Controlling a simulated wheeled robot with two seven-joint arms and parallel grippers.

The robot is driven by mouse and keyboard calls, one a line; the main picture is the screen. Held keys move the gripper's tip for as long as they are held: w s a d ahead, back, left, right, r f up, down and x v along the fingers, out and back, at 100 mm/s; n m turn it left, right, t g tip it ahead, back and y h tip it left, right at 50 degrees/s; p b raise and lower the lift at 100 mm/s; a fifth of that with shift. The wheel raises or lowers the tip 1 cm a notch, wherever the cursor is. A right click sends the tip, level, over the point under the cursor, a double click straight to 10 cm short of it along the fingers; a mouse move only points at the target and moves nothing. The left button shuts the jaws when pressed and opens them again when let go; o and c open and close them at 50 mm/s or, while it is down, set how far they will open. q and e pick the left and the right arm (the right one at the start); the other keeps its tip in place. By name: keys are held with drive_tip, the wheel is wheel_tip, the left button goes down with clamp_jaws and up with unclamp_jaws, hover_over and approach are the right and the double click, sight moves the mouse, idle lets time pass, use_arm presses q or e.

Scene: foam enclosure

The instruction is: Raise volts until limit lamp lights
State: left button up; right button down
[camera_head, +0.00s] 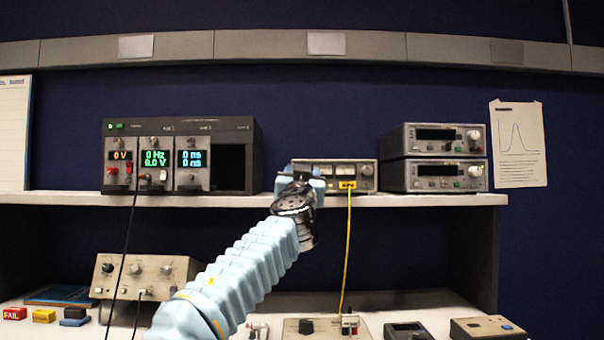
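A dark rack instrument (228,126) stands on the shelf at left. I cannot make out a lit limit lamp. My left arm rises from the bottom, left of centre. Its gripper (301,172) is in front of the meter unit's left part and hides it. I cannot tell contact or finger opening. My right gripper is not in view.
Two stacked instruments (434,158) stand at the shelf's right. A yellow cable (347,250) hangs from the meter unit to a bench box (325,326); a black cable hangs at left. A beige unit (120,282), small coloured blocks and boxes occupy the bench below.

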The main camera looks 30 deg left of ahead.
use_arm(q)
clamp_jaws()
drive_tip(key=shift+m, duration=0.3)
drive_tip(key=shift+s+a+r+m+h, duration=0.1)
drive_tip(key=shift+m+h, duration=0.85)
drive_tip(key=shift+m, duration=0.9)
drive_tip(key=shift+s+a+r+m+h, duration=0.1)
drive_tip(key=shift+m+h, duration=0.8)
drive_tip(key=shift+m, duration=1)
drive_tip(key=shift+a+m+h, duration=0.1)
drive_tip(key=shift+m+h, duration=0.85)
drive_tip(key=shift+m, duration=0.9)
